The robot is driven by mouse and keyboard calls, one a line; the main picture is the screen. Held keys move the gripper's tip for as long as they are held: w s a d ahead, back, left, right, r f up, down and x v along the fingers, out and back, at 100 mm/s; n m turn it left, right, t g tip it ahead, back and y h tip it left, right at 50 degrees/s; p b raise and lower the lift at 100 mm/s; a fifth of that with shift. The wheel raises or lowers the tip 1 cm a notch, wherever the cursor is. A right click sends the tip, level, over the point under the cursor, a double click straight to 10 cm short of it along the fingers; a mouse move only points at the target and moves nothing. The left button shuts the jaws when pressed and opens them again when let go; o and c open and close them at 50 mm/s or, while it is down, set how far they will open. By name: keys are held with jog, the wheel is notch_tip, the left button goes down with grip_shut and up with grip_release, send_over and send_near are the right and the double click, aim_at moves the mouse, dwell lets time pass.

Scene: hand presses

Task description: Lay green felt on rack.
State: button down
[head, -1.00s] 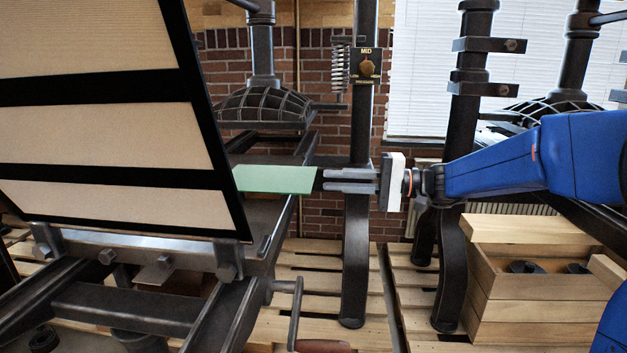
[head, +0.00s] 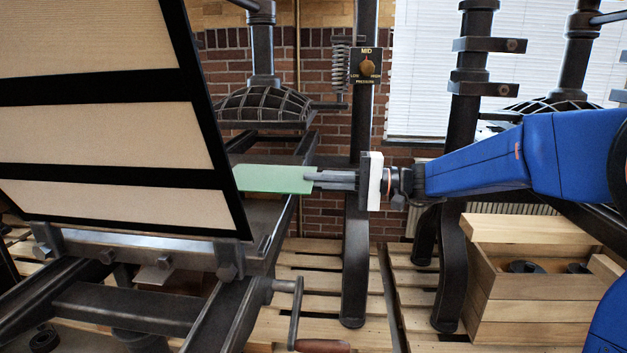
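The green felt (head: 272,179) is a flat pale-green sheet beside the large tilted panel frame (head: 110,90) at left. The frame's black edge hides the felt's left end. My gripper (head: 310,180) comes in from the right, with its fingertips at the felt's right edge and overlapping it in the picture. I cannot tell whether the fingers are open or shut on it. I cannot make out a separate rack in this view.
Black press posts (head: 356,240) stand close behind my gripper. The pressure dial (head: 367,66) and a spring are above it. A crank handle (head: 322,345) juts out below. A wooden crate (head: 530,280) stands at right on slatted pallets.

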notch_tip(320, 180, up, 3)
dwell(0.5)
jog(key=shift+d, duration=0.1)
jog(key=d+r, duration=0.3)
jog(key=d, duration=0.3)
jog(key=shift+d, duration=0.4)
dwell(0.6)
jog(key=shift+s, duration=0.1)
